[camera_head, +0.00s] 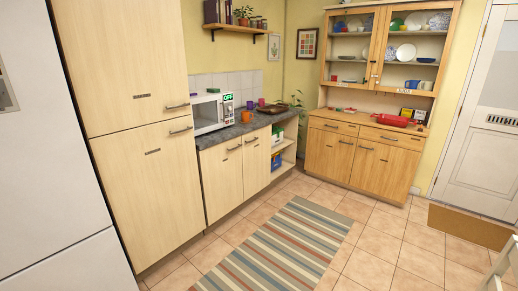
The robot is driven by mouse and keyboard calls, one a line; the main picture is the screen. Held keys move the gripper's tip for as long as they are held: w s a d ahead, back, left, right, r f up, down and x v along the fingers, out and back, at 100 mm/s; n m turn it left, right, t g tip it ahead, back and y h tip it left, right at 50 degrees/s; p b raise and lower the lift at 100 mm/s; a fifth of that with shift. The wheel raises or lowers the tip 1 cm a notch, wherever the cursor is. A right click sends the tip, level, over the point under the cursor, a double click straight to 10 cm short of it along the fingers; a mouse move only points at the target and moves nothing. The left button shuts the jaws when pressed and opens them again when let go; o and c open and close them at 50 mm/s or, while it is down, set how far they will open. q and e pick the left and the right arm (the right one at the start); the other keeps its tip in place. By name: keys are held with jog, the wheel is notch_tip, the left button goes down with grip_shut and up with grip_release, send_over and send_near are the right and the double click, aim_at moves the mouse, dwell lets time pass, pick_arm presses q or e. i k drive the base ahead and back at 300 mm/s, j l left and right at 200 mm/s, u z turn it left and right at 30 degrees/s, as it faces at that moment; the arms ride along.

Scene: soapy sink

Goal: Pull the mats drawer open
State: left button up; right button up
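A wooden hutch (358,165) stands against the back wall. It has two drawers below its counter, a left drawer (333,126) and a right drawer (391,138). Both look shut. No readable label shows which of them is the mats drawer. Neither of my grippers is in view.
A red dish (389,120) sits on the hutch counter. The low cabinet (222,180) carries a microwave (211,112) and an orange mug (246,117). A striped rug (281,247) lies on the tiled floor. A brown doormat (470,228) lies by the white door (484,130). Clear tiles (375,240) lie before the hutch.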

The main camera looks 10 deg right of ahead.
aim_at(352, 130)
jog(key=i+l+z, duration=0.25)
jog(key=i, duration=0.75)
jog(key=i+z, duration=0.25)
jog(key=i, duration=0.75)
jog(key=i+j+z, duration=0.25)
jog(key=i, duration=1.45)
jog(key=i+z, duration=0.1)
jog(key=i, duration=0.6)
jog(key=i+j, duration=0.15)
jog(key=i, duration=0.55)
jog(key=i+z, duration=0.1)
jog(key=i, duration=0.65)
jog(key=i+j, duration=0.2)
jog(key=i, duration=0.5)
jog(key=l+z, duration=0.05)
